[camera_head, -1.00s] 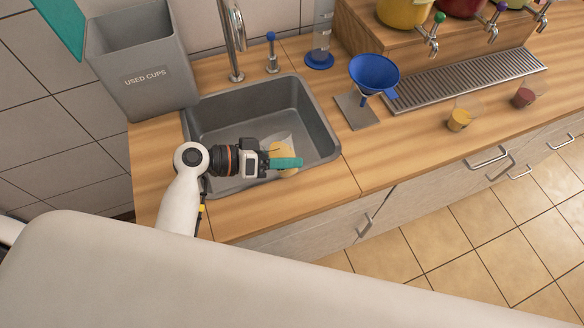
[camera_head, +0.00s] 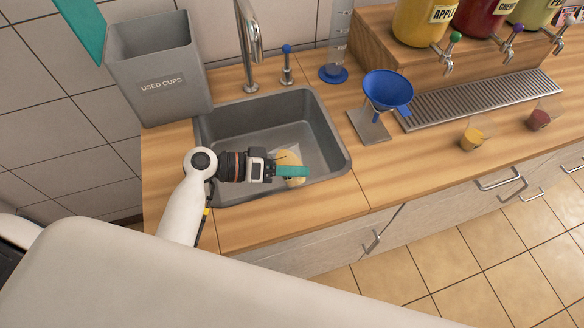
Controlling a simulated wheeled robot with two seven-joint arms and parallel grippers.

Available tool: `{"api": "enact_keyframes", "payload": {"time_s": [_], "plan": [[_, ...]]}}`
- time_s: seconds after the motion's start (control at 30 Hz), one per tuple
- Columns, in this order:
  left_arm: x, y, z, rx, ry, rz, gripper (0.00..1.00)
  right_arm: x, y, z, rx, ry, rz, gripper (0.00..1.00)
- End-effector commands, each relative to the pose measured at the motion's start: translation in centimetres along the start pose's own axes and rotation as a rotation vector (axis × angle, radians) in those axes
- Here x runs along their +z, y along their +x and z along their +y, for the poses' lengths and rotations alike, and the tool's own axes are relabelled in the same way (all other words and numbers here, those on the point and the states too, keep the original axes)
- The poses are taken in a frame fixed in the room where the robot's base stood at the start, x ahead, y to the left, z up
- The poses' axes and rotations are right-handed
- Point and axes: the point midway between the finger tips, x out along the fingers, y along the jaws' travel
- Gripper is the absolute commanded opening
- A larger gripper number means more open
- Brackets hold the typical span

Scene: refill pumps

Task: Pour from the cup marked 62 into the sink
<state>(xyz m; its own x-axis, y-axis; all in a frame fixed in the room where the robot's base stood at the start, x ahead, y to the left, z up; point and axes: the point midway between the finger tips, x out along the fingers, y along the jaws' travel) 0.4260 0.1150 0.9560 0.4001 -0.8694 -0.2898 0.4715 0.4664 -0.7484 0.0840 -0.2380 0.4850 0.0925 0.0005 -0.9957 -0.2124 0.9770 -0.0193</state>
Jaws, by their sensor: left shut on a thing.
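My left gripper (camera_head: 292,171) is over the front right part of the grey sink (camera_head: 328,138), its teal fingers shut on a clear cup with yellow contents (camera_head: 288,157). The cup seems tilted, its yellow contents showing on the far side of the fingers. The fingers hide part of the cup, and I can read no mark on it. I cannot tell whether any liquid is leaving it. My right gripper is not in view.
A grey used-cups bin (camera_head: 160,95) stands left of the sink. The faucet (camera_head: 247,35) is behind it. A blue funnel (camera_head: 387,90) on a stand is at right. A yellow-filled cup (camera_head: 471,139) and a red-filled cup (camera_head: 538,120) stand before the drip tray (camera_head: 480,100).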

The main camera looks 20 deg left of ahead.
Motion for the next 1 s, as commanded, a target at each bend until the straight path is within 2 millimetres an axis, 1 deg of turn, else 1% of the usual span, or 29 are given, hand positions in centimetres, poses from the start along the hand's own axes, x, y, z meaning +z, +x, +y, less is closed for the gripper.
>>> {"api": "enact_keyframes", "payload": {"time_s": [0.13, 0.3, 0.43, 0.63, 0.87, 1.0], "plan": [[0.09, -0.02, -0.09, -0.007, -0.013, 0.000, 0.28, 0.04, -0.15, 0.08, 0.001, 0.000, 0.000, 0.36], [0.39, -0.15, -0.47, -0.035, -0.073, 0.001, 0.28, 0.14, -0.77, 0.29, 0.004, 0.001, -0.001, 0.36], [0.25, -0.08, -0.27, -0.041, -0.083, 0.001, 0.28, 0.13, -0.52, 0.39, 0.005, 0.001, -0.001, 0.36], [-0.04, 0.03, 0.50, -0.069, -0.143, 0.002, 0.28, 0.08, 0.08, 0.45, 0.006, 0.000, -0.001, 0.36], [0.24, -0.09, 0.07, -0.086, -0.177, 0.001, 0.28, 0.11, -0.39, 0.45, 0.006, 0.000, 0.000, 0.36], [0.20, -0.05, 0.12, -0.087, -0.180, 0.000, 0.28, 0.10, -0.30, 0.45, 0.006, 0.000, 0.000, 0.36]]}}
